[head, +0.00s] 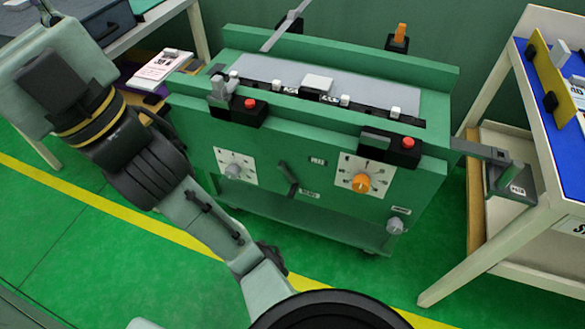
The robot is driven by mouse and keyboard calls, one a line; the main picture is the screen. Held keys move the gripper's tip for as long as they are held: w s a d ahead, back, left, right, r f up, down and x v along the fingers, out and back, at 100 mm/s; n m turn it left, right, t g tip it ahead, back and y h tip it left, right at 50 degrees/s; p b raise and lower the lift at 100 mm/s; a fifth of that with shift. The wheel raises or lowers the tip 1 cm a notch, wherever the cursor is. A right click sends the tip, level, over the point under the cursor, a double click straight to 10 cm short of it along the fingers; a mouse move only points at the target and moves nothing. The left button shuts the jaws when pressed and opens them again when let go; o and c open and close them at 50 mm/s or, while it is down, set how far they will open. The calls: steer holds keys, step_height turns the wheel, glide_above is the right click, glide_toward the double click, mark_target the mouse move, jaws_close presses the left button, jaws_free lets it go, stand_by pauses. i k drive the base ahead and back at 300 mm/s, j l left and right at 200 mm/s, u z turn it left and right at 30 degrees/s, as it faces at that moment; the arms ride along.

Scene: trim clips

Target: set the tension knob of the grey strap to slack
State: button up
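A green bench unit (190,115) stands in the middle. Its front panel carries a grey knob (233,171) on a white dial plate (222,155) at left. An orange knob (361,183) sits on a larger white dial plate (350,162) at right. A grey bar or strap (284,32) rises at a slant from the back of the bench top. I cannot tell which knob belongs to the grey strap. The dial markings are too small to read. My arm crosses the left side, and its end with my gripper does not show.
A dark lever (288,178) sits between the dials, and a small grey knob (395,225) is low at right. Black boxes with red buttons (250,103) (408,143) line the front edge. A blue-topped table (548,85) stands at right. Green floor is open in front.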

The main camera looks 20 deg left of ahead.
mark_target(233, 171)
steer(key=u, duration=1)
